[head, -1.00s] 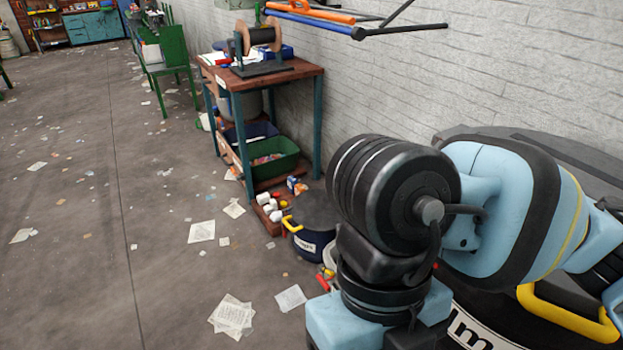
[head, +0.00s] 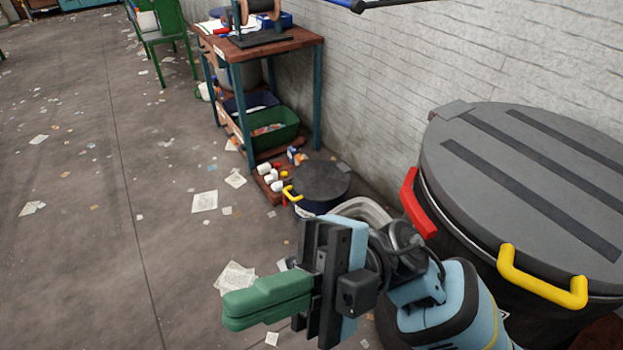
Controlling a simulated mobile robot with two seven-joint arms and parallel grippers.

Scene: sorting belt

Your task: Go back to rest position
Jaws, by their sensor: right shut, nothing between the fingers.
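My right gripper (head: 232,308) is in the lower middle of the head view, at the end of my light blue and black arm that comes in from the lower right. Its two green fingers point left and lie together, shut, with nothing between them. It is in the air above the floor, in front of the large bin. My left gripper is not in view.
A large black lidded bin (head: 512,178) with red and yellow handles stands at right, close to my right arm. A wooden-topped table (head: 284,43) with crates below stands along the white wall. A small dark lidded bin (head: 321,181) stands nearby. Papers litter the open floor at left.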

